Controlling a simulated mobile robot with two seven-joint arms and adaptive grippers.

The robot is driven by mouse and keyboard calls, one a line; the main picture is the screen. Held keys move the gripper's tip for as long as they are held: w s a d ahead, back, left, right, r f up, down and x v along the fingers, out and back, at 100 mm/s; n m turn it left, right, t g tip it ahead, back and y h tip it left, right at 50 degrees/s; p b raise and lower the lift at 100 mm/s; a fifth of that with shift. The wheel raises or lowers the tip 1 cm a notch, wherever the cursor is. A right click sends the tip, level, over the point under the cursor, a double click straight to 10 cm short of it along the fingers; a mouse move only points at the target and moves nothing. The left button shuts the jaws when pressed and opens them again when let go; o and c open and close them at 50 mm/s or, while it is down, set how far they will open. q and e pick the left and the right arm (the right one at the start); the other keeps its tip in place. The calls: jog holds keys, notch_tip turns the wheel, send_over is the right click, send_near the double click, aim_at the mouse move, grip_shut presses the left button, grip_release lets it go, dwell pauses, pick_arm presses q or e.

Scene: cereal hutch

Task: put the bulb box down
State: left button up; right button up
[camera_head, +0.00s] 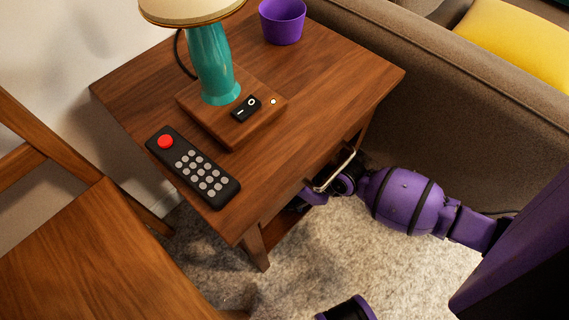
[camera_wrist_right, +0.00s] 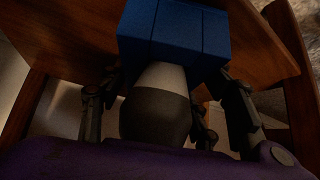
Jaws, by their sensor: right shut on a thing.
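The bulb box (camera_wrist_right: 175,35) is a blue box at the top of the right wrist view. My right gripper (camera_wrist_right: 170,88) is shut on it, with dark fingers on both sides. Wooden surfaces of the side table (camera_wrist_right: 262,45) are close around the box; I cannot tell whether it touches them. In the head view my right arm reaches in from the right, low beside the side table (camera_head: 330,95). My left gripper is not in view.
On the tabletop are a teal lamp (camera_head: 212,65), a switch (camera_head: 246,109), a remote (camera_head: 193,167) and a purple cup (camera_head: 283,22). A wooden chair (camera_head: 85,250) stands left, a brown sofa (camera_head: 470,85) behind. Bare carpet (camera_head: 320,260) lies in front.

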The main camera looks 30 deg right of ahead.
jog(key=shift+r, duration=0.1)
jog(key=o, duration=1.2)
jog(key=shift+f, duration=0.2)
jog(key=shift+c, duration=0.2)
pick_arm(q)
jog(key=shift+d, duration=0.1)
pick_arm(e)
jog(key=shift+o, duration=0.3)
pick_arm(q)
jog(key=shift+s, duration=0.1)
